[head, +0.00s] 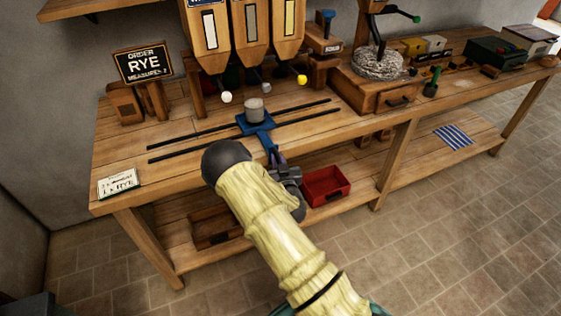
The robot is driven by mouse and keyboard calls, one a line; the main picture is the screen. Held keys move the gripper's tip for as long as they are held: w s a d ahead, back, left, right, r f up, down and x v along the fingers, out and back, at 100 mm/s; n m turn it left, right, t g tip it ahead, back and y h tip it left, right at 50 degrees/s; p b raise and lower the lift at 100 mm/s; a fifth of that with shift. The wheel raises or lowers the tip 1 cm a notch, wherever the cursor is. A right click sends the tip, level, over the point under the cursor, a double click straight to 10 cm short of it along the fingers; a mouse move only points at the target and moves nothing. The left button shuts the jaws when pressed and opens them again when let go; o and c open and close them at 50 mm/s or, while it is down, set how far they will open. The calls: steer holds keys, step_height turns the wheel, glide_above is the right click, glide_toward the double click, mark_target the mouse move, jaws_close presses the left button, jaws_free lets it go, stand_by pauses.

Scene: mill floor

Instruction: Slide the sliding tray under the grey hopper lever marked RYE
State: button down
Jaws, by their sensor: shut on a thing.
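The blue sliding tray (257,127) sits across two dark rails on the bench and carries a grey cup (254,114). My gripper (276,160) is shut on the tray's blue handle at the bench's front edge; my arm partly hides the grip. Three wooden hoppers hang above, with a white lever knob (226,97) on the left, a grey lever knob (266,87) in the middle and a yellow lever knob (301,79) on the right. The cup appears slightly left of the grey knob and right of the white one. The middle hopper's label is not readable.
The dark rails (184,149) run left and right of the tray and look clear. An order sign (143,64) reads RYE. A card (118,183) lies front left. A wooden grinder box (380,92) stands right of the rails. A red bin (326,186) is on the lower shelf.

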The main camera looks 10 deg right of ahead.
steer(key=c, duration=1.8)
jaws_free()
steer(key=shift+s, duration=0.1)
steer(key=s, duration=1.7)
steer(key=shift+s+d, duration=0.15)
steer(key=shift+d, duration=0.2)
steer(key=shift+d, duration=0.1)
